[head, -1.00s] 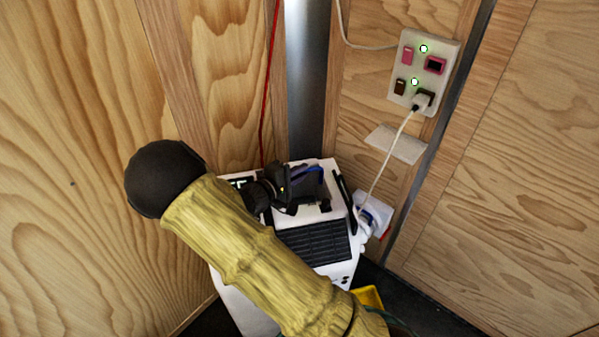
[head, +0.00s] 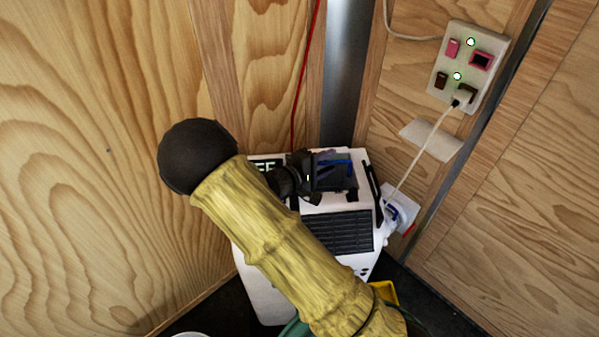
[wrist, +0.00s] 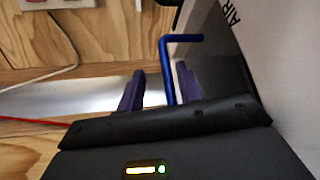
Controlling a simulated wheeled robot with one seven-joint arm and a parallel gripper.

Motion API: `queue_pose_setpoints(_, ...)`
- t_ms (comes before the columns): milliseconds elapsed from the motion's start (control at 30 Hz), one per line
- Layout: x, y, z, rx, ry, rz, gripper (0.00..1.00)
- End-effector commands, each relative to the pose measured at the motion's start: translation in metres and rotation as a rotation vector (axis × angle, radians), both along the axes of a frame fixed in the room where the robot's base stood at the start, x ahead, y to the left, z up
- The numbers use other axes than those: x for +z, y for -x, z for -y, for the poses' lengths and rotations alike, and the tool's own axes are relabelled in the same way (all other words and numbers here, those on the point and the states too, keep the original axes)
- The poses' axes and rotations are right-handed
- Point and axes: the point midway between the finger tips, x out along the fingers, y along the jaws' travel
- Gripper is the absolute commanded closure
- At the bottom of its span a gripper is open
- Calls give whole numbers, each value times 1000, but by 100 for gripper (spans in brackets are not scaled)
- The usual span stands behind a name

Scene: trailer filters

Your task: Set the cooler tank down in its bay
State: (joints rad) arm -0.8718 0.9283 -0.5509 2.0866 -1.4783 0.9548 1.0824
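The white cooler (head: 262,292) stands in the corner, with a black grille (head: 337,232) on its front. A dark tank with a blue handle (head: 338,162) appears to sit in the cooler's top; how fully it is seated I cannot tell. My gripper (head: 318,178) is over the top, partly hidden by my arm. In the wrist view, the bent blue handle (wrist: 169,75) stands between the two purple fingers of my gripper (wrist: 158,90). The fingers are apart, with a clear gap on the left of the handle; the right finger is close to it.
Wooden walls close in on both sides. A socket panel (head: 470,65) with a white cable is on the right wall, above a small ledge (head: 431,140). A red cord (head: 303,80) hangs behind the cooler. A yellow item (head: 384,292) lies at the cooler's front right.

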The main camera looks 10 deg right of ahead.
Motion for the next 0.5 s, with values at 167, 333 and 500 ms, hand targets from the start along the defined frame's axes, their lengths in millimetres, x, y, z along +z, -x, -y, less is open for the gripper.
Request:
queue_pose_setpoints(167, 6, 15, -26, 6, -2, -1, 64)
queue_pose_setpoints(333, 13, 33, -54, 7, -2, -1, 64)
queue_pose_setpoints(500, 19, 51, -82, 5, -1, -1, 64)
